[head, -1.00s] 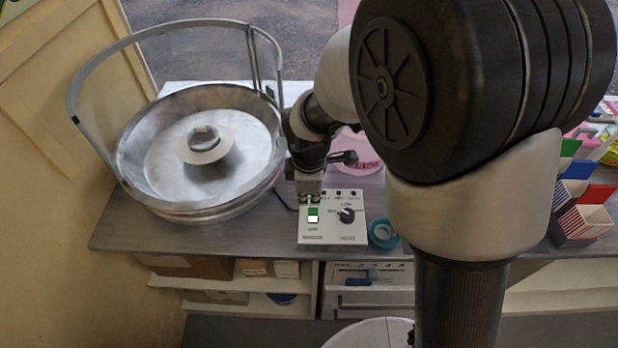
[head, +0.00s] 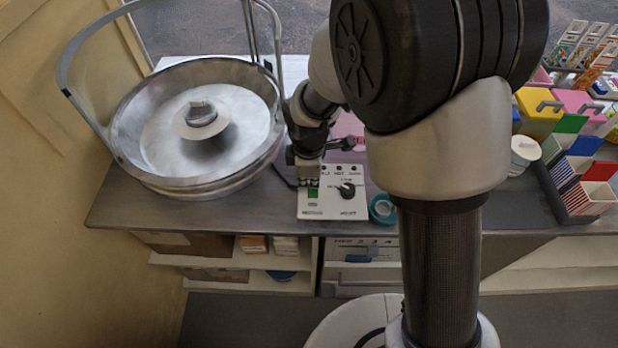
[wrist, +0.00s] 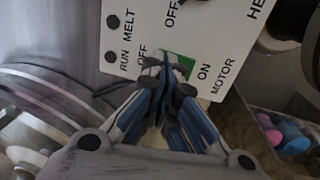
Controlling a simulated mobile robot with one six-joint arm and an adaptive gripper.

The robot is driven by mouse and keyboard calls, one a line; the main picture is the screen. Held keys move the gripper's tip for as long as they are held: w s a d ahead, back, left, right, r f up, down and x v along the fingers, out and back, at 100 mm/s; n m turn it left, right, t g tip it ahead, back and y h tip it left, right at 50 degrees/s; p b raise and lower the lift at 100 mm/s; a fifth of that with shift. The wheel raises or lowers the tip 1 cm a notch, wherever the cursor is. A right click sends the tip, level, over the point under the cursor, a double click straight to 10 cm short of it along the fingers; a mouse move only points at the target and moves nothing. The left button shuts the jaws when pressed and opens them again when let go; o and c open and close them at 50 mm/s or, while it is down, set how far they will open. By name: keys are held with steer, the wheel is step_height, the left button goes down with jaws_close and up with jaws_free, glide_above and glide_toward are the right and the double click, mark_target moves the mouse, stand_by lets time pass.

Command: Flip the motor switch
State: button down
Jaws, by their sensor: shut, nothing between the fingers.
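The motor switch (head: 313,194) is a green rocker on the white control box (head: 333,211), in the box's left part. In the wrist view the green switch (wrist: 178,64) shows between the printed words OFF and ON, with MOTOR beside it. My gripper (head: 308,183) is shut and empty, pointing down at the switch's upper end. In the wrist view the fingertips (wrist: 167,67) cover part of the switch on its OFF side. I cannot tell whether they touch it or which way the rocker is tilted.
A black heat knob (head: 346,190) is right of the switch. The large metal pan (head: 135,153) stands close on the left. A teal tape roll (head: 381,208) lies right of the box. Tubs and striped boxes (head: 598,195) stand further right.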

mark_target(309, 187)
steer(key=shift+s, duration=0.25)
steer(key=shift+s+r, duration=0.1)
steer(key=shift+s, duration=0.55)
steer(key=shift+r, duration=0.15)
steer(key=shift+w+a+r+p, duration=0.1)
steer(key=shift+r+p, duration=0.25)
steer(key=shift+p, duration=0.15)
step_height(309, 187, up, 13)
steer(key=w+p, duration=0.1)
steer(key=p, duration=0.5)
steer(key=shift+w, duration=0.15)
